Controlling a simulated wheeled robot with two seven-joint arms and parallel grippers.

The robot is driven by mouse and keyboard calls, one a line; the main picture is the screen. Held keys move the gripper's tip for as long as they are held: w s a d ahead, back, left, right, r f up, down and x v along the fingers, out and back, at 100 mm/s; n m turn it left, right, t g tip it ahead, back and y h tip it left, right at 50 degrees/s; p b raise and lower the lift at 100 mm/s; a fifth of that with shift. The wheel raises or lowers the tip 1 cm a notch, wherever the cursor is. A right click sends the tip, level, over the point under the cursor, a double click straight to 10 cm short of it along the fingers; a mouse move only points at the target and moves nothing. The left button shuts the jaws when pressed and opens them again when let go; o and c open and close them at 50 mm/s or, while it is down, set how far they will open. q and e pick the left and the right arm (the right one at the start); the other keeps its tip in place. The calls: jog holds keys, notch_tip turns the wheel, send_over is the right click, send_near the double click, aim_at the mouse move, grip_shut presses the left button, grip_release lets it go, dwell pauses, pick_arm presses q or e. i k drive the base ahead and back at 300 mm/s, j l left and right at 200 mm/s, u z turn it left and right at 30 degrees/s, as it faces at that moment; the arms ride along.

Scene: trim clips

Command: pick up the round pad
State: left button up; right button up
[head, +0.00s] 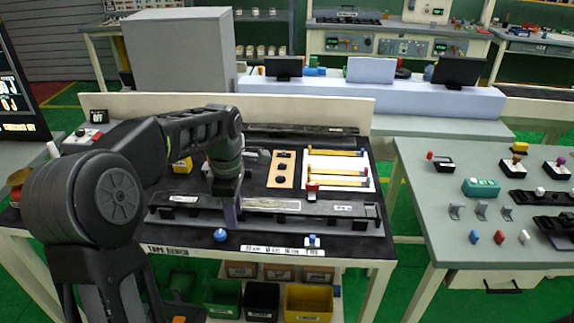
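My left arm comes in from the left, and its gripper (230,213) points down at the long dark trim strip (330,209) on the bench. The fingertips are small and overlap the strip, so I cannot tell whether they are open or touching it. I cannot single out the round pad with certainty. A tan plate (283,168) behind the strip carries dark roundish spots. A small blue round-topped piece (220,235) stands at the bench's front edge, just left of the gripper. My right gripper is not in view.
A white panel with yellow strips (337,168) and a red clamp-like piece (312,190) lie right of the tan plate. A second bench (430,200) on the right holds several small parts. Bins, including a yellow one (308,301), sit below the front edge.

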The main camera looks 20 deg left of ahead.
aim_at(281, 178)
jog(key=i, duration=0.95)
